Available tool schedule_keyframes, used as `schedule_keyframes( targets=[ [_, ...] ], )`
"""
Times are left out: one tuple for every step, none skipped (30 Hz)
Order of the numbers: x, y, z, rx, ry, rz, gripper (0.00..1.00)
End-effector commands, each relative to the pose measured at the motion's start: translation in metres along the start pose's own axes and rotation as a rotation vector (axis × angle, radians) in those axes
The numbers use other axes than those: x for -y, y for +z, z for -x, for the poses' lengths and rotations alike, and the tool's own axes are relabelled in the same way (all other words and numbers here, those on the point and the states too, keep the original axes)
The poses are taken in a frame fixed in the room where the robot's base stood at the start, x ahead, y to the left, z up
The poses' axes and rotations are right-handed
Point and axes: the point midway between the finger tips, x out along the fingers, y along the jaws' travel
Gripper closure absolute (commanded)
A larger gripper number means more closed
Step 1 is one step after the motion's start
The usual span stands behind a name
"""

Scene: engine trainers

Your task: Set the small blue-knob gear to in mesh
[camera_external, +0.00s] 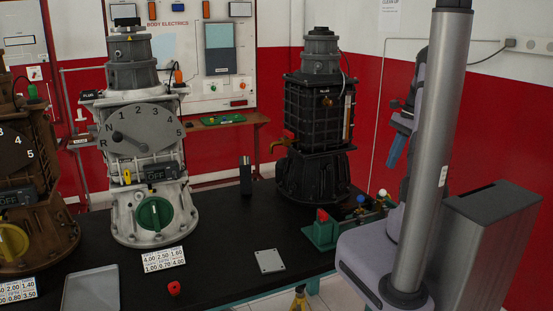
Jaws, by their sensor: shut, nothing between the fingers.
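A small round blue knob (361,199) shows at the table's right end, right of the black engine trainer's foot. The gear under it is small and dark, and I cannot tell whether its teeth touch another gear. A white knob (382,193) stands just right of it. A green block with a red knob (321,216) stands in front and to the left. My gripper (393,163) hangs above and right of the knobs, its blue fingers shut and empty, pointing down and apart from them. My arm's column partly hides it.
The black engine trainer (318,125) stands tall left of the knobs. The white trainer (145,200) and a brown one (30,225) are farther left. A grey plate (269,261) and red piece (174,288) lie in front. The table's middle (225,235) is clear.

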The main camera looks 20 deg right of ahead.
Motion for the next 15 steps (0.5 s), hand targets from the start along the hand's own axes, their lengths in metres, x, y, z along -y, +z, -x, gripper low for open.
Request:
schedule_keyframes(
  targets=[
    [0.000, 0.000, 0.000, 0.000, 0.000, 0.001, 1.00],
    [0.000, 0.000, 0.000, 0.000, 0.000, 0.001, 1.00],
    [0.000, 0.000, 0.000, 0.000, 0.000, 0.001, 1.00],
    [0.000, 0.000, 0.000, 0.000, 0.000, 0.001, 1.00],
    [0.000, 0.000, 0.000, 0.000, 0.000, 0.002, 1.00],
    [0.000, 0.000, -0.001, 0.000, 0.000, 0.002, 1.00],
    [0.000, 0.000, -0.001, 0.000, 0.001, 0.002, 1.00],
    [0.000, 0.000, -0.002, 0.000, 0.001, 0.002, 1.00],
    [0.000, 0.000, -0.004, 0.000, 0.001, 0.002, 1.00],
    [0.000, 0.000, -0.005, 0.000, 0.001, 0.002, 1.00],
    [0.000, 0.000, -0.007, 0.001, 0.001, 0.002, 1.00],
    [0.000, 0.000, -0.010, 0.001, 0.002, 0.002, 1.00],
    [0.000, 0.001, -0.013, 0.001, 0.002, 0.003, 1.00],
    [0.000, 0.001, -0.016, 0.001, 0.002, 0.003, 1.00],
    [-0.001, 0.001, -0.021, 0.002, 0.003, 0.003, 1.00]
  ],
)
